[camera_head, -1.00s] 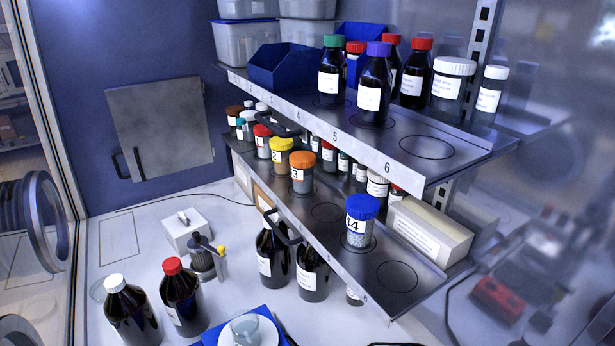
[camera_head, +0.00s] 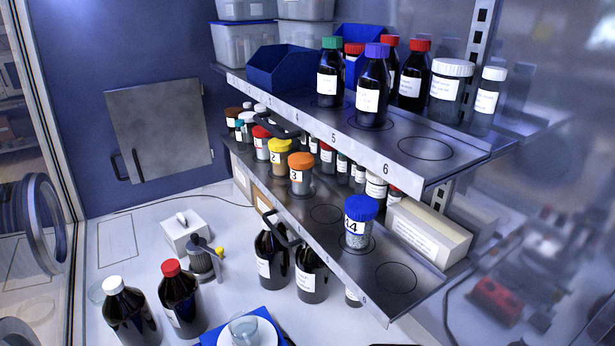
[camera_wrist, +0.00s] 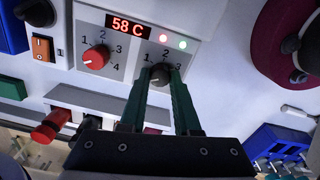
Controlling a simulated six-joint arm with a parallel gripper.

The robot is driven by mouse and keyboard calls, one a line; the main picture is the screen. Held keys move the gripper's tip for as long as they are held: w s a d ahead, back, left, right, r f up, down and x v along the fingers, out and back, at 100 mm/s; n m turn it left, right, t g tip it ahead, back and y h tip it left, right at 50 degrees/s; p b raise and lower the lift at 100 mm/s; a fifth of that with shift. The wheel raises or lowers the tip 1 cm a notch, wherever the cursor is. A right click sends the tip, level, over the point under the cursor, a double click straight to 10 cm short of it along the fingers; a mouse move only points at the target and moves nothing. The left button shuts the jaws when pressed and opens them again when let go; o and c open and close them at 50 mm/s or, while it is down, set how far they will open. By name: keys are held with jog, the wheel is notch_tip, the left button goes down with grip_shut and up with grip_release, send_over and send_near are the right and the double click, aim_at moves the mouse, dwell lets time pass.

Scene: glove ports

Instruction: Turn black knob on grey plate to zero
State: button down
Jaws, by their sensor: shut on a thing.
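The black knob (camera_wrist: 159,75) sits on a grey plate (camera_wrist: 184,62) in the wrist view, with the numbers 1, 2 and 3 printed around it. My gripper (camera_wrist: 160,80) reaches up from below, and its two green fingers are shut on the knob, one on each side. The fingers cover the lower part of the dial, so a zero mark cannot be seen. The knob's pointer is too small to read. Neither my gripper nor the knob shows in the head view.
A red knob (camera_wrist: 96,57) on another grey plate is just left, under a red display (camera_wrist: 128,25) reading 58 C. An orange switch (camera_wrist: 42,48) and a red handle (camera_wrist: 52,126) are further left. A dark red round thing (camera_wrist: 292,45) is at the right, blue parts (camera_wrist: 275,145) below.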

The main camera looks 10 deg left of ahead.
jog(key=c, duration=0.6)
grip_release()
jog(key=shift+r, duration=0.15)
notch_tip(320, 180, up, 16)
jog(key=shift+f, duration=0.2)
